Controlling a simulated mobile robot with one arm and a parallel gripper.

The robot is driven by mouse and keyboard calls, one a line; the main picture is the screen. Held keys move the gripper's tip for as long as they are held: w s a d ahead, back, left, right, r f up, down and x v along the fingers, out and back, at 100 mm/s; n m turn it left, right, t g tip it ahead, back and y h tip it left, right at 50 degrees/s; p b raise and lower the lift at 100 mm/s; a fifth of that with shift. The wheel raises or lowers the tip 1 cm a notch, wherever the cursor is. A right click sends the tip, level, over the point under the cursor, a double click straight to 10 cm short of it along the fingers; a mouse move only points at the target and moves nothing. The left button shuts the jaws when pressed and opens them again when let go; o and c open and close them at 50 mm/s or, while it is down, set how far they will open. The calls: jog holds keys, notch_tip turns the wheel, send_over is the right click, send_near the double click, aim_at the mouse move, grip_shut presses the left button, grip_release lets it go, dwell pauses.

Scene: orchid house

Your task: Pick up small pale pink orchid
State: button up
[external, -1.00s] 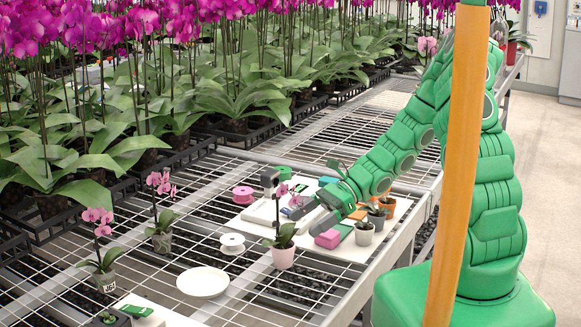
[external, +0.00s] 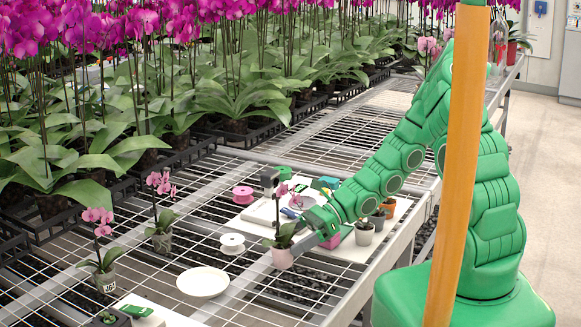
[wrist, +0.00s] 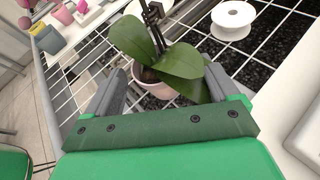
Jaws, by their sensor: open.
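A small orchid in a pale pink pot (external: 282,258) stands upright on the wire bench. Its leaves and stem rise from the pot, with a few pink flowers above. My gripper (external: 300,243) is open beside the pot, on its right. In the wrist view, the pot (wrist: 150,86) and broad green leaves sit between and just beyond the two fingers of my gripper (wrist: 162,88). One leaf hangs close to the right finger and hides part of the pot. I cannot tell whether a finger touches the plant.
A white spool (external: 232,244) and a white plate (external: 203,282) lie to the left. Two pink-flowered orchids in grey pots (external: 161,242) (external: 106,281) stand farther left. Small pots (external: 364,234) and a pink box stand right of the orchid. Tall magenta orchids fill the back.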

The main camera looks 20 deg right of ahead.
aim_at(284, 247)
jog(key=shift+x, duration=1.6)
jog(key=shift+d, duration=0.1)
jog(key=c, duration=1.3)
jog(key=shift+r, duration=4.95)
